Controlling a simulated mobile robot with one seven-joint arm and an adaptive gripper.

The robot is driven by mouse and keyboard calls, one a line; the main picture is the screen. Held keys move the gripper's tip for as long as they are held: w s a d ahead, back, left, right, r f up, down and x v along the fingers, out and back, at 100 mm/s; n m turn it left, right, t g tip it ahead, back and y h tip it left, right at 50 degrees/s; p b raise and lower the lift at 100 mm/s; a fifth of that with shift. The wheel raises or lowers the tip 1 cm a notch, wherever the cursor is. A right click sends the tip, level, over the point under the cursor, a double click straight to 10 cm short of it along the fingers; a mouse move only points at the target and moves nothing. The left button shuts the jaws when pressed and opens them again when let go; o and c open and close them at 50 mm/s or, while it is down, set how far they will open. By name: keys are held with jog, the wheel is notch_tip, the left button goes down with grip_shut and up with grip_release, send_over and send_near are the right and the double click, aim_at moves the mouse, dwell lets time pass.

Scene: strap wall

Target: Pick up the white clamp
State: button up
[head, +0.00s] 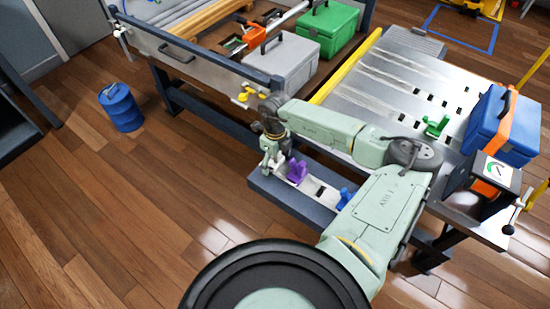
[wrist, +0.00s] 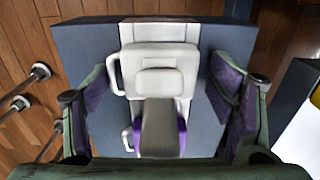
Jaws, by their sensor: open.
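The white clamp (wrist: 160,72) is in the upper middle of the wrist view, on a light strip along a blue-grey ledge. My gripper (wrist: 162,85) is open, with one purple-padded finger on each side of the clamp and a visible gap on both sides. A darker grey block (wrist: 160,128) stands below it in that view, with purple edges showing behind. In the head view my gripper (head: 270,152) points down at the left end of the ledge; I cannot clearly separate the white clamp from the fingers there.
A purple clamp (head: 297,171) stands just right of my gripper on the ledge, and a blue clamp (head: 345,197) farther right. A green clamp (head: 436,126) and a blue case (head: 502,125) are on the metal bench. A grey case (head: 284,62) stands behind.

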jog(key=c, duration=1.1)
jog(key=shift+r, duration=0.2)
jog(key=shift+c, duration=0.2)
notch_tip(320, 180, up, 10)
jog(key=shift+f+b, duration=0.15)
jog(key=shift+b, duration=0.95)
